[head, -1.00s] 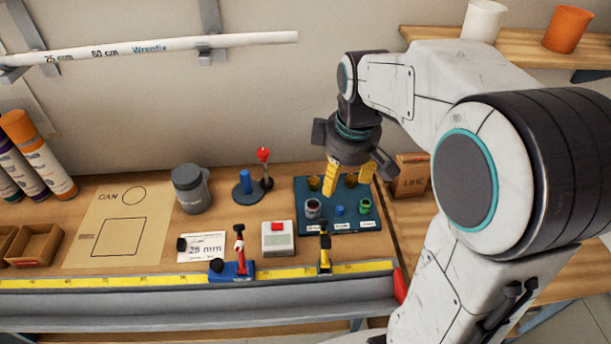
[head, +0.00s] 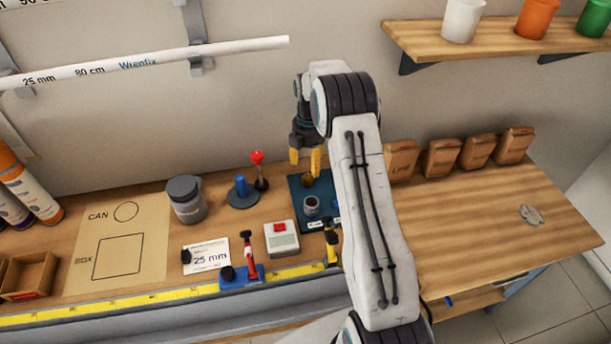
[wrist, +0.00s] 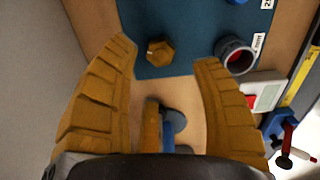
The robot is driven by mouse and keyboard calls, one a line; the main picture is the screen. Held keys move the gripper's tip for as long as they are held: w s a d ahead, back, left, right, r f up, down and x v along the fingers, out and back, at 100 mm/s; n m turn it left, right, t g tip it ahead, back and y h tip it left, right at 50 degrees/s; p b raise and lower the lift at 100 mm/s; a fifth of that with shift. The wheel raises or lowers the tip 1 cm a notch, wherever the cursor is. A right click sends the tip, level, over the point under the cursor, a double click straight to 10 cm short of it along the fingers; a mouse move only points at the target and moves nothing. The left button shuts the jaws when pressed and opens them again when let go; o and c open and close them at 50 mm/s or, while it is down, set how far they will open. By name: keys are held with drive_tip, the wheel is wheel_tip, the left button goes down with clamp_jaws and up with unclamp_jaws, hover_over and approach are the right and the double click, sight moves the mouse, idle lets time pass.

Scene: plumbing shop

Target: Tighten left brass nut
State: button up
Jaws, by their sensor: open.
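The brass nut (wrist: 159,51) lies on the blue-green mat (wrist: 190,25) near the mat's edge in the wrist view. It sits beyond and between my gripper's spread fingertips, apart from both. In the head view a brass nut (head: 308,181) shows at the mat's upper left, just below my gripper (head: 305,160). My gripper is open and empty above the mat, its yellow fingers pointing down. My arm hides the right part of the mat in the head view, so the other brass nut cannot be seen there.
A grey pipe piece (head: 311,205) stands on the mat near the nut. A round base with a blue post (head: 241,187) and a red-knobbed lever (head: 257,160) stand left of the mat. The scale-like box (head: 282,238) is in front. The right bench (head: 470,220) is mostly clear.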

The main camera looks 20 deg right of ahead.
sight(309, 177)
drive_tip(key=shift+f+p, duration=0.9)
drive_tip(key=shift+f, duration=2.6)
drive_tip(key=c, duration=1.2)
